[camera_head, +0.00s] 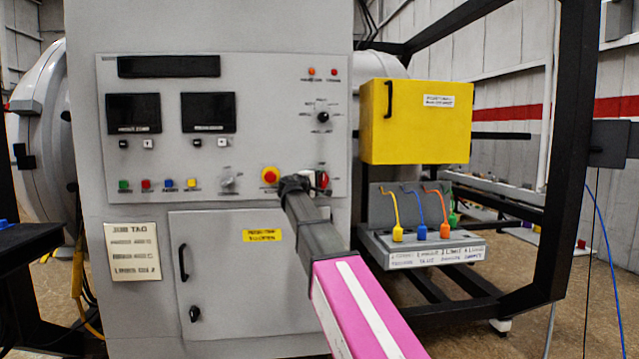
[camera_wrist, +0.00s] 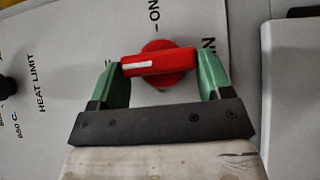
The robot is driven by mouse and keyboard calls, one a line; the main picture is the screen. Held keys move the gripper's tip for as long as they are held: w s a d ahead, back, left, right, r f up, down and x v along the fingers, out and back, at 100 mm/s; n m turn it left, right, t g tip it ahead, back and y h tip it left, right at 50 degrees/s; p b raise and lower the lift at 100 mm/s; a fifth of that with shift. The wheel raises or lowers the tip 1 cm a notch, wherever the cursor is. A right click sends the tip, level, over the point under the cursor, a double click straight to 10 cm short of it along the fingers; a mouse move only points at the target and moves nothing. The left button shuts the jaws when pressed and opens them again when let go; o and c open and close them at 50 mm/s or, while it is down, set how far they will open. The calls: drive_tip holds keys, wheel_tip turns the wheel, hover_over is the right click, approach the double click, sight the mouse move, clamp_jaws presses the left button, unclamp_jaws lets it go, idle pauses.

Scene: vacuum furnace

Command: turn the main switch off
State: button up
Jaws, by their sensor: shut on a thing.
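The main switch is a red rotary handle with a white mark (camera_head: 322,180), at the lower right of the grey control panel (camera_head: 245,170). In the wrist view the handle (camera_wrist: 158,62) lies across the picture, its white mark toward the left end. An "ON" label (camera_wrist: 154,14) shows above it. My gripper (camera_wrist: 160,66) is shut on the handle, one green fingertip at each end. In the head view my gripper (camera_head: 300,184) is at the panel and partly covers the area left of the switch; its fingertips are hard to make out there.
A selector knob (camera_head: 323,117) is above the switch. A yellow box (camera_head: 415,122) and a tray with coloured connectors (camera_head: 425,248) stand to the right. A cabinet door (camera_head: 240,270) is below.

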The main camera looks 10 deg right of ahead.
drive_tip(key=o, duration=0.9)
drive_tip(key=v, duration=1.1)
drive_tip(key=shift+d, duration=0.1)
drive_tip(key=s+d+f+m+g+y, duration=0.1)
drive_tip(key=s+d+f+g+y, duration=0.15)
drive_tip(key=f, duration=0.85)
drive_tip(key=s+d+f+m+g+y, duration=0.15)
drive_tip(key=s+d+f, duration=0.25)
drive_tip(key=f, duration=0.8)
drive_tip(key=s+d+f+m+g+y, duration=0.2)
drive_tip(key=s+d+f+g, duration=0.15)
drive_tip(key=f, duration=0.75)
drive_tip(key=s+f+m+g+y, duration=0.1)
drive_tip(key=s+f+y, duration=0.1)
drive_tip(key=s+f, duration=0.4)
drive_tip(key=s+f+m+g+y, duration=0.2)
drive_tip(key=s+f, duration=0.5)
drive_tip(key=f, duration=0.1)
drive_tip(key=s+f+m+g+y, duration=0.1)
drive_tip(key=s+f+g+y, duration=0.1)
drive_tip(key=s+f, duration=0.4)
drive_tip(key=shift+s+a+f+m+y, duration=0.3)
drive_tip(key=shift+a+f+m+y, duration=0.1)
drive_tip(key=shift+f, duration=0.15)
